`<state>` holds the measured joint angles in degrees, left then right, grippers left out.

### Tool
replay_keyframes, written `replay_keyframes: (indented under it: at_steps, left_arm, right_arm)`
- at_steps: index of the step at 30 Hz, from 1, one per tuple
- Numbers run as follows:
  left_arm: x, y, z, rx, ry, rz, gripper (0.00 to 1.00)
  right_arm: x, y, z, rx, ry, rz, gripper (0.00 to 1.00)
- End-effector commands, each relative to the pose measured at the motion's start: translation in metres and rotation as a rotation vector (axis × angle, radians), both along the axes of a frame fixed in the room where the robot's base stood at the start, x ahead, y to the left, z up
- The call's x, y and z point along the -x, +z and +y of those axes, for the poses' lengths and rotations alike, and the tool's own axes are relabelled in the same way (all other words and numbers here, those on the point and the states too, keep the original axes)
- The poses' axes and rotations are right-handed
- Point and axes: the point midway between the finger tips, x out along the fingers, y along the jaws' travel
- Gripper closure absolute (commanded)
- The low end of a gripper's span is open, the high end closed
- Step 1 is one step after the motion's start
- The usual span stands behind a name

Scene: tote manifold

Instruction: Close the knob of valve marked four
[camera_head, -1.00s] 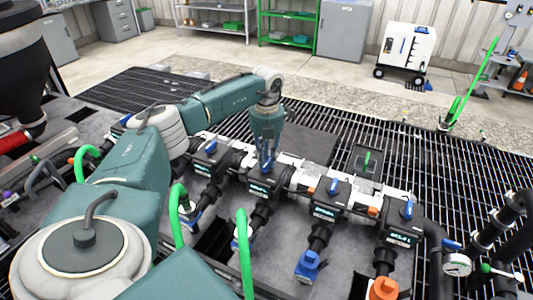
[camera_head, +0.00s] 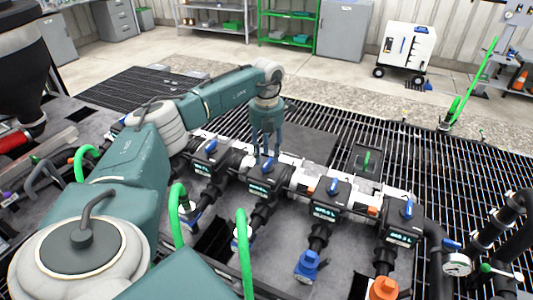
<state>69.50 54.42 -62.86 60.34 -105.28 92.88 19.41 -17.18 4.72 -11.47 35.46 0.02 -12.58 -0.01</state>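A row of dark valves with blue knobs runs across a white pipe manifold. From left to right, the knobs belong to the first valve (camera_head: 211,146), the second valve (camera_head: 268,165), the third valve (camera_head: 334,185) and the fourth valve (camera_head: 408,209). The labels on their fronts are too small to read, so I cannot tell which is marked four. My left gripper (camera_head: 266,153) points down just above and behind the second valve's knob. Its fingers are apart with nothing between them, and the knob looks free of them. My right gripper is out of view.
Green hoses (camera_head: 243,255) rise in front of the manifold. A blue fitting (camera_head: 308,266) and an orange fitting (camera_head: 383,288) end the front pipes. A pressure gauge (camera_head: 457,264) and black pipes stand at the right. Open grating lies behind the manifold.

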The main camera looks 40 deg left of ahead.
Motion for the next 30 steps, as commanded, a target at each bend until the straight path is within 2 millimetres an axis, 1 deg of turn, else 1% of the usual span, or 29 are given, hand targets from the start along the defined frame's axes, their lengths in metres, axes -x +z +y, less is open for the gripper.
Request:
replay_keyframes:
  at_steps: [1, 6, 9, 13, 18, 30]
  left_arm:
    - [-0.001, 0.012, 0.0, 0.0, -0.001, -0.005, 0.61]
    - [-0.001, 0.049, 0.0, 0.001, 0.0, -0.004, 0.61]
    - [-0.001, 0.069, 0.0, 0.0, 0.0, -0.005, 0.61]
    - [-0.001, 0.088, 0.0, 0.0, -0.001, -0.004, 0.61]
    - [0.0, 0.099, 0.0, -0.001, -0.001, -0.002, 0.61]
    - [0.0, 0.099, 0.0, 0.0, -0.001, 0.0, 0.61]
  right_arm:
    - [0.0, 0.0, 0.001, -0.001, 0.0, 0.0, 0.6]
    - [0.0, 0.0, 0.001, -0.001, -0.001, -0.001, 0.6]
    - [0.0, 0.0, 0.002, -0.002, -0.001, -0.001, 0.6]
    - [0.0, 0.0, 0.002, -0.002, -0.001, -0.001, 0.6]
    - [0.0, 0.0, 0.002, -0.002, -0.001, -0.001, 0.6]
    - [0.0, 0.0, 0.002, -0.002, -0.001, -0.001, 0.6]
